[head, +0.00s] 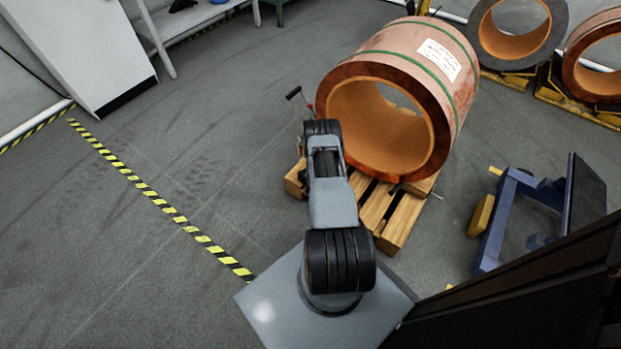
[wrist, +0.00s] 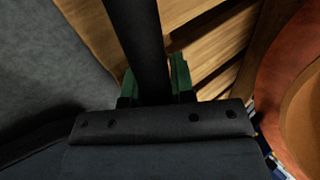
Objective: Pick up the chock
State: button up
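I cannot make out the chock with certainty in either view. In the head view my arm covers the near side of the pallet (head: 401,222), and my gripper is hidden behind it. A wooden block-like end (head: 296,178) shows just left of my arm; I cannot tell whether it is the pallet or a separate piece. In the wrist view my gripper (wrist: 154,82) shows as two green finger parts with a dark bar (wrist: 140,40) running between them. Pale wooden boards (wrist: 215,50) lie beyond it.
A large copper foil coil (head: 412,60) lies on the pallet. A black-handled tool (head: 293,94) stands left of it. A blue frame (head: 500,220) with a yellow block (head: 480,215) stands at right. More coils (head: 517,45) are behind. The floor at left is free.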

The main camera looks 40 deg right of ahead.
grip_shut()
jog(key=shift+r, duration=0.1)
